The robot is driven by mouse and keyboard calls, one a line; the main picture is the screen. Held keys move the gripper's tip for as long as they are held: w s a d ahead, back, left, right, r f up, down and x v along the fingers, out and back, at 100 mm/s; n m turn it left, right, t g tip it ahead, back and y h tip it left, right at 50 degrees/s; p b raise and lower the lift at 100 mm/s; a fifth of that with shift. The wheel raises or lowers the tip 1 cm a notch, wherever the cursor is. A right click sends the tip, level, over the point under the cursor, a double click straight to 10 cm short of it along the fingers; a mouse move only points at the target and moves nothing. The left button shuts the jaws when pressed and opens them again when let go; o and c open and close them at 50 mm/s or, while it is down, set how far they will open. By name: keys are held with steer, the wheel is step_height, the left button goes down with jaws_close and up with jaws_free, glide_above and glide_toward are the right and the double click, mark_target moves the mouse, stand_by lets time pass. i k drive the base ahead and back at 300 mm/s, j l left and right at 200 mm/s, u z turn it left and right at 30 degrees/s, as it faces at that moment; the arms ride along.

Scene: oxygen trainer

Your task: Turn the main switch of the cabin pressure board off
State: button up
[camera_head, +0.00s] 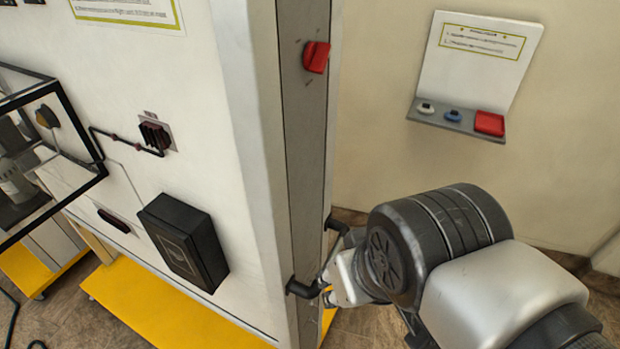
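A red rotary switch (316,57) sits high on the narrow grey side face of the large white board (215,120). Short marks show on the face above and below it, too small to read. The knob looks tilted in the picture. My gripper (317,257) is well below the switch, at the lower part of the same side face. Its two dark fingertips are spread apart, one higher at the right and one lower at the left. Nothing shows between them. I cannot tell whether the fingertips touch the face.
A wall shelf (458,121) with small white, blue and red items stands at the right. The board's front carries a black box (184,241), a dark connector (155,136) and a black-framed clear case (50,150). Yellow base plates lie below. Space right of the switch looks clear.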

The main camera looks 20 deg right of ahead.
mark_target(316, 56)
steer(key=k+l+u, duration=0.3)
steer(key=k+l, duration=0.15)
steer(key=k+j+z, duration=0.25)
steer(key=k+z, duration=0.2)
steer(key=i+l+u, duration=0.25)
steer(key=i+u, duration=0.2)
